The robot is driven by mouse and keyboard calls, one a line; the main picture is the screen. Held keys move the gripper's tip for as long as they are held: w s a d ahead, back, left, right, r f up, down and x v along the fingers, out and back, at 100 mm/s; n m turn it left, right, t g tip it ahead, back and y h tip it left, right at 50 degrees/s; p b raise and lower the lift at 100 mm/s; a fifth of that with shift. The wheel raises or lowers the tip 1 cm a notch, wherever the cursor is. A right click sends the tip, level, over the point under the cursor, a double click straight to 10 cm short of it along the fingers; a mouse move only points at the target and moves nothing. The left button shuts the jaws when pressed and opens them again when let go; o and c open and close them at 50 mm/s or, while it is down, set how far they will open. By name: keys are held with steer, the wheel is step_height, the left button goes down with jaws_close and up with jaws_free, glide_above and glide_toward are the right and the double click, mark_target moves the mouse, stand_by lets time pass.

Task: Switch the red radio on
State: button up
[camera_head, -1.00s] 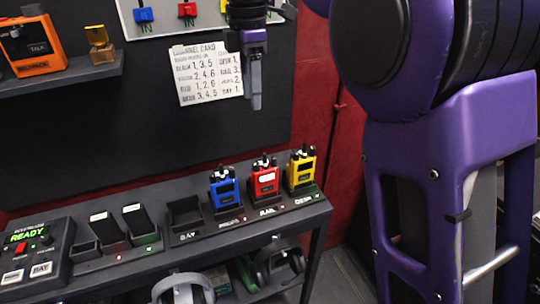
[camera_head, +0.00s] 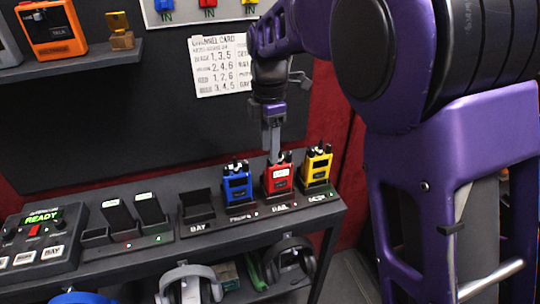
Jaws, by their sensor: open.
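The red radio (camera_head: 279,180) stands upright in its slot in the dock on the shelf, between the blue radio (camera_head: 237,186) and the yellow radio (camera_head: 316,169). My gripper (camera_head: 273,158) points down just above the red radio's top, at its knobs. Its fingers overlap the top's left part in the picture, and I cannot tell whether they touch it. The fingers show edge-on, and nothing is seen held between them. The red radio's white label shows on its front.
An empty slot marked BAY (camera_head: 197,208) is left of the blue radio. A console (camera_head: 45,240) lit READY stands at far left. Headphones (camera_head: 290,262) hang below the shelf. A channel card (camera_head: 222,65) is on the back wall.

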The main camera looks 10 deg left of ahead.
steer(key=shift+f, duration=1.15)
jaws_close()
